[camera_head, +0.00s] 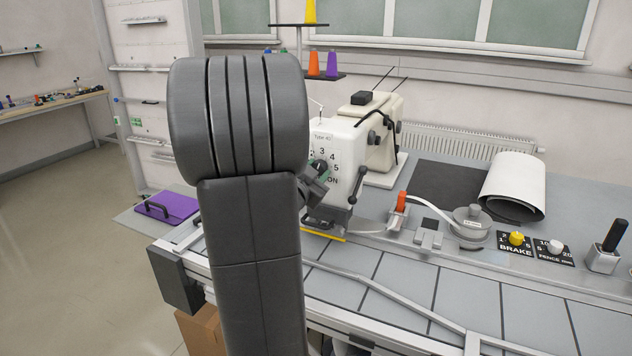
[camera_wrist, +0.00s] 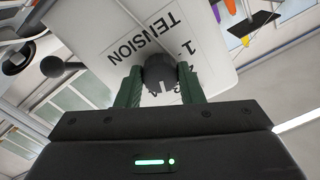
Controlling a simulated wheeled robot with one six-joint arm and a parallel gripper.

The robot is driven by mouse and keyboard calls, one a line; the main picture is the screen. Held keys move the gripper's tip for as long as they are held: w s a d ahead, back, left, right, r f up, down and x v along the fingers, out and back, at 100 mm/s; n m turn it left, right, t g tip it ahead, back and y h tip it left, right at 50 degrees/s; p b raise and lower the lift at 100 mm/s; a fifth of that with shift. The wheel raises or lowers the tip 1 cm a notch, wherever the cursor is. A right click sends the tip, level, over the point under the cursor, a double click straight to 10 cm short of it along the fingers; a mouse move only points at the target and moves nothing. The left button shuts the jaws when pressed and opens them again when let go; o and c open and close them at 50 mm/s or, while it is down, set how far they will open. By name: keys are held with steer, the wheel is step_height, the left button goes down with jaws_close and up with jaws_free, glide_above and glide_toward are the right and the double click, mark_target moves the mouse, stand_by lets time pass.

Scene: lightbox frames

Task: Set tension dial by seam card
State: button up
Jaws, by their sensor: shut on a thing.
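The sewing machine (camera_head: 345,135) stands on the bench, its white face marked "Type 4C" and carrying a numbered scale. The tension dial, a dark round knob (camera_wrist: 160,72), sits beside the word "TENSION" in the wrist view, which shows it upside down. My gripper (camera_wrist: 160,88) has its green fingers shut on the knob, one on each side. In the head view my gripper (camera_head: 318,172) shows at the machine's face, partly behind my arm. I see no seam card that I can make out.
A black lever (camera_head: 357,185) hangs right of the dial. An orange-handled part (camera_head: 401,201), a round drum (camera_head: 472,222), and the BRAKE (camera_head: 516,239) and FENCE (camera_head: 555,247) knobs stand along the bench. A white roll (camera_head: 512,187) lies behind them. The front panels are clear.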

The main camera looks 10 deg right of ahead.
steer(key=m+b, duration=0.4)
steer(key=shift+f+m, duration=0.1)
steer(key=shift+m, duration=0.3)
stand_by(0.4)
steer(key=o, duration=1)
steer(key=b+v, duration=0.1)
steer(key=v, duration=1.3)
steer(key=shift+w+d, duration=0.15)
